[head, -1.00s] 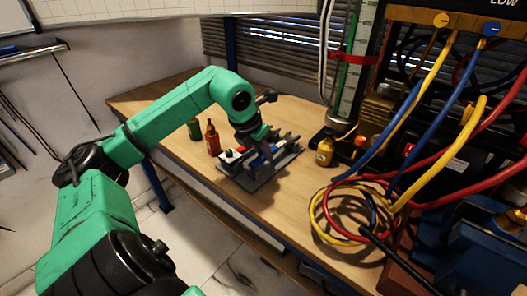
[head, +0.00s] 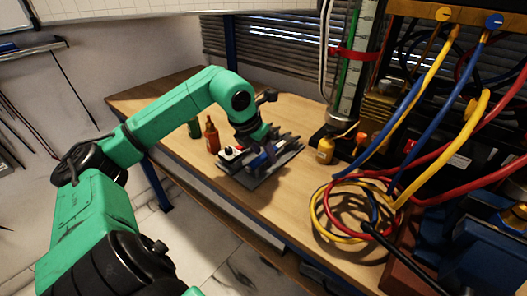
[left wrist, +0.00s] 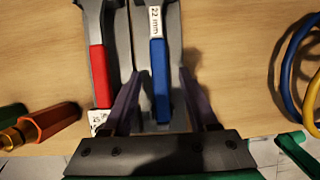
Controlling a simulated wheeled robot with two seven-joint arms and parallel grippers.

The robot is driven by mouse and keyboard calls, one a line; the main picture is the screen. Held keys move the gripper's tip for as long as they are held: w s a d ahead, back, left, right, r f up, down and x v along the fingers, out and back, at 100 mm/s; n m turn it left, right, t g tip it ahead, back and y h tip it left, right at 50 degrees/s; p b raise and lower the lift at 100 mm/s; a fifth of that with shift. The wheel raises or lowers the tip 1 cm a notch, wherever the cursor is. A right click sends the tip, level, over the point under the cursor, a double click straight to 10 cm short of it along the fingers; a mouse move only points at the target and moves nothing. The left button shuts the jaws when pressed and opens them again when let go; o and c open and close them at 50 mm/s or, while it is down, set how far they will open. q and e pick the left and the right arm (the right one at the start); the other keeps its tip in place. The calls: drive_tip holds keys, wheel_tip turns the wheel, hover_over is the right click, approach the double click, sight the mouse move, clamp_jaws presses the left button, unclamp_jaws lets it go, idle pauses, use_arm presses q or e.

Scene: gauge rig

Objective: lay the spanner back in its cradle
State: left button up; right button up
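The blue-handled spanner (left wrist: 160,72), labelled 22 mm, lies in the grey cradle (left wrist: 176,30) in the left wrist view. Its blue handle (head: 264,159) also shows in the head view, partly hidden by my gripper. My left gripper (left wrist: 160,82) is over the cradle, with one finger on each side of the blue handle and visible gaps between. It is open. In the head view the left gripper (head: 267,150) points down at the cradle (head: 247,182). A red-handled spanner (left wrist: 98,75) lies alongside, left of the left finger. My right gripper is not in view.
Coiled hoses (head: 340,237) lie front right. The wooden bench (head: 285,205) is clear between cradle and hoses.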

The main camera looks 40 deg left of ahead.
use_arm(q)
drive_tip(key=shift+s+a+r, duration=0.1)
drive_tip(key=shift+r, duration=0.1)
drive_tip(key=v, duration=1.4)
drive_tip(key=shift+b, duration=0.35)
